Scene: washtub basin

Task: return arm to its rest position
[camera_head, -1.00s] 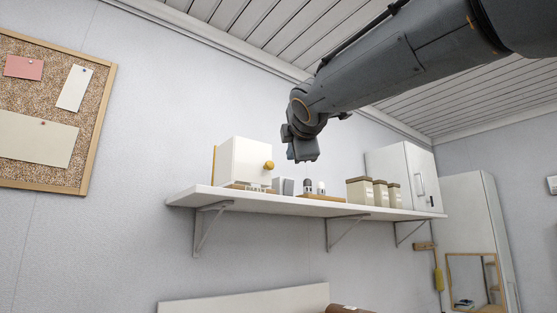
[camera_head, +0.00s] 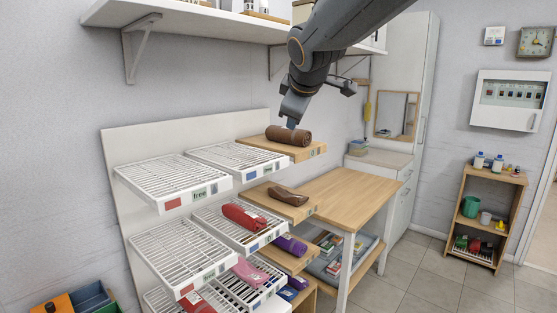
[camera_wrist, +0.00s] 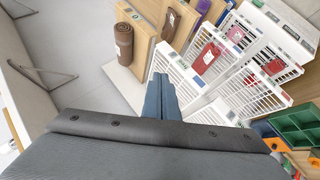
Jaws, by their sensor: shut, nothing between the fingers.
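My gripper (camera_head: 292,124) hangs from my grey arm at the upper middle of the head view, fingers pointing down. Its fingertips appear close to the brown rolled bundle (camera_head: 288,136) on the top wooden shelf; I cannot tell the gap there. In the wrist view my gripper (camera_wrist: 162,80) shows its two blue-grey fingers together, with nothing between them. In that view the brown roll (camera_wrist: 124,40) lies beyond the fingertips and apart from them.
A tiered rack has white wire trays (camera_head: 172,180) and wooden shelves holding red (camera_head: 244,216), brown and purple bundles. A wall shelf (camera_head: 200,22) runs above, near my arm. A wooden table (camera_head: 352,190) stands right of the rack.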

